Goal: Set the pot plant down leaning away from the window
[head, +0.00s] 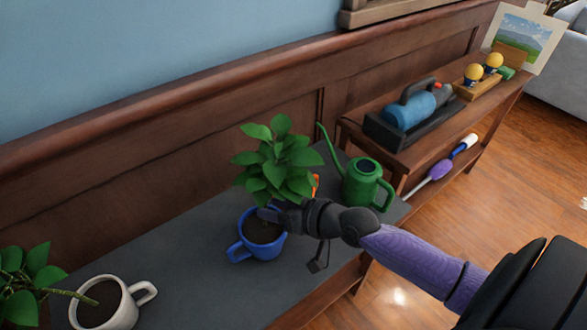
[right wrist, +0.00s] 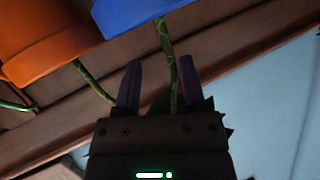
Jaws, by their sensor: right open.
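A leafy green plant (head: 277,160) grows from a blue mug-shaped pot (head: 262,250) with a handle, standing on the grey shelf top (head: 180,270). My right gripper (head: 266,213) is at the plant's base, just above the pot rim. In the right wrist view, my open right gripper (right wrist: 161,85) has a green stem (right wrist: 168,60) between its fingers, below the blue pot (right wrist: 130,12); I cannot tell whether it touches them. A white mug pot (head: 108,306) holds a plant leaning left. My left gripper is not in view. Only a wooden sill (head: 390,8) shows high on the wall.
An orange pot (right wrist: 45,40) stands close by, mostly hidden behind the plant in the head view. A green watering can (head: 364,182) is to the right. A lower bench beyond holds a blue-grey tool (head: 415,108). Shelf top between the mugs is clear.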

